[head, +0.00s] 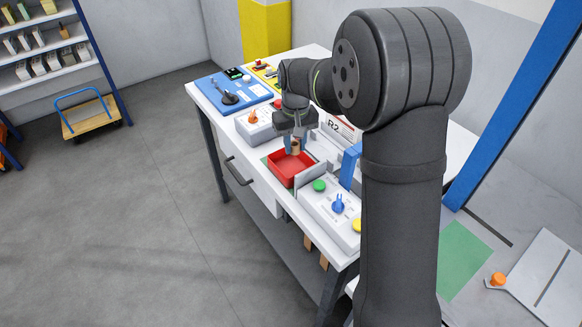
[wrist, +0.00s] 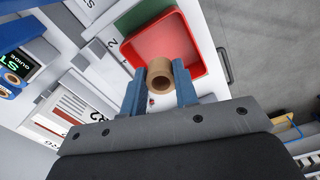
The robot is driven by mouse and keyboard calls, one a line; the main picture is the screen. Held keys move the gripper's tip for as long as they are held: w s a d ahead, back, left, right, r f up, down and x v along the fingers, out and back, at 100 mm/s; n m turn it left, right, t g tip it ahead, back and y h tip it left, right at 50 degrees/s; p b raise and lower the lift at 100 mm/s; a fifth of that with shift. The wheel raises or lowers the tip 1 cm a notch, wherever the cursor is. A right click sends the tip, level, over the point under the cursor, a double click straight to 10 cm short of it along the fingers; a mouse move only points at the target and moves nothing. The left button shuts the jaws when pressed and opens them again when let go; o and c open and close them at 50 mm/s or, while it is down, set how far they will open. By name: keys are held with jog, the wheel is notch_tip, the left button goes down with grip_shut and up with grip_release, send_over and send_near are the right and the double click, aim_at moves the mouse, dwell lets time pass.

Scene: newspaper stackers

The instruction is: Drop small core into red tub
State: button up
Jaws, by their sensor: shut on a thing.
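The small core is a short brown cardboard tube (wrist: 160,78). My gripper (wrist: 159,92) is shut on it, with one blue finger on each side. In the head view the core (head: 295,147) shows between the fingers of my gripper (head: 295,142), above the back part of the red tub. The red tub (head: 283,181) is an open, shallow tray on the white bench. In the wrist view the tub (wrist: 135,50) lies beyond the core, and the core overlaps its near edge. No object shows inside the visible part of the tub.
A grey upright plate (head: 311,178) stands right of the tub. A white control box with green (head: 319,186) and yellow buttons and a blue switch is nearer. A box with an orange knob (head: 253,117) and a blue panel (head: 232,92) lie farther back.

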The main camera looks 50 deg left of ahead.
aim_at(295, 153)
jog(key=shift+f, duration=2.55)
jog(key=o, duration=1)
jog(key=shift+r, duration=0.1)
notch_tip(295, 153, up, 17)
jog(key=shift+r, duration=0.15)
notch_tip(295, 153, down, 17)
jog(key=shift+f, duration=0.2)
jog(key=shift+r, duration=0.8)
